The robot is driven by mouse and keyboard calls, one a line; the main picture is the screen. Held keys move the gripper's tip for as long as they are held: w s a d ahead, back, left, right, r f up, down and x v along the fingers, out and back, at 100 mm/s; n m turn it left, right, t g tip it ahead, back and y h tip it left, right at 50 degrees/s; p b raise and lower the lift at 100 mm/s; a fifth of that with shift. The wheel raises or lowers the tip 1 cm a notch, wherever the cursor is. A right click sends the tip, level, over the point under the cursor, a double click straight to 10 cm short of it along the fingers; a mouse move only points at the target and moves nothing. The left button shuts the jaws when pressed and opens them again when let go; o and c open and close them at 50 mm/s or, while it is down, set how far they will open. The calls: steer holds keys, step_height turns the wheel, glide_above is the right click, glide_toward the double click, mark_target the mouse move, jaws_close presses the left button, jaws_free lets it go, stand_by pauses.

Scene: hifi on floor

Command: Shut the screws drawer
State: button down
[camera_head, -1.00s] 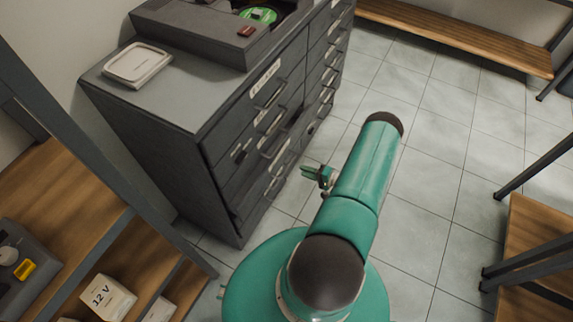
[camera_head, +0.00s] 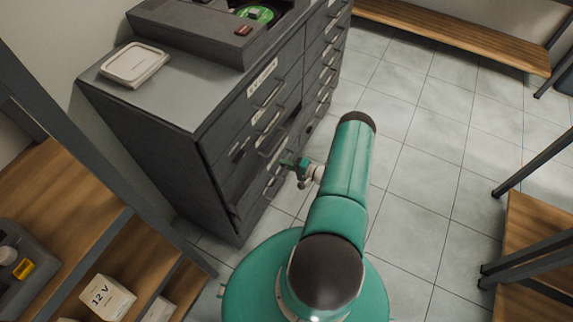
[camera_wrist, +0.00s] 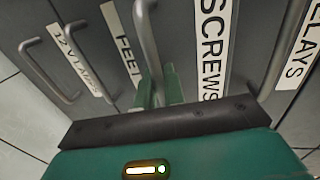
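The screws drawer is a dark grey front with a white SCREWS label (camera_wrist: 212,50) in the wrist view. A grey bar handle (camera_wrist: 148,40) stands left of that label. My gripper (camera_wrist: 159,88) has its two green fingers a little apart, close to the lower end of this handle. I cannot tell whether they touch it. In the head view my gripper (camera_head: 296,166) is beside the front of the dark grey drawer cabinet (camera_head: 215,185). A dark gap among the middle drawers there suggests one stands out slightly; its label is too small to read.
Drawers labelled FEET (camera_wrist: 122,45) and RELAYS (camera_wrist: 299,45) flank the screws front, with more handles around. A white tray (camera_head: 134,64) lies on the cabinet top. Wooden shelves stand at the left and a wooden bench (camera_head: 460,35) at the back.

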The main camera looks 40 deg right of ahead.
mark_target(278, 160)
steer(key=shift+r+x, duration=0.25)
steer(key=shift+x, duration=0.85)
steer(key=shift+r+x, duration=0.2)
steer(key=shift+x, duration=0.85)
steer(key=c, duration=1.6)
jaws_free()
steer(key=shift+w, duration=0.25)
steer(key=shift+o, duration=0.2)
steer(key=shift+r, duration=0.1)
steer(key=shift+s, duration=0.1)
steer(key=v, duration=1.4)
